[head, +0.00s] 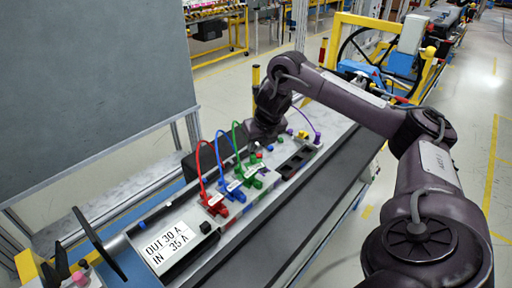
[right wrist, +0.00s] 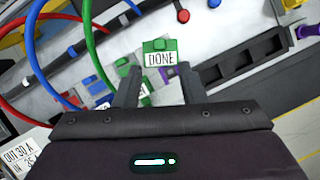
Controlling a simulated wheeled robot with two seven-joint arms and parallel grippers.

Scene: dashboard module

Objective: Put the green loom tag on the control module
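A green piece with a white label reading DONE (right wrist: 160,52) lies just beyond my right fingertips in the right wrist view; I cannot tell whether it is the loom tag. My right gripper (right wrist: 160,82) is open, its fingers apart with no object clearly held. In the head view the right wrist is over the far part of the long grey module (head: 190,225), and its fingertips are hidden. A green connector with a white label (head: 250,181) sits on the module under a green cable (head: 234,140). My left gripper is not clearly visible.
Red (head: 199,160) and blue (head: 219,150) cables arch beside the green one. A label plate (head: 167,246) reads OUT 30 A, IN 35 A. A large grey panel (head: 90,90) stands at the left. Dark shapes (head: 57,265) at the lower left are unclear.

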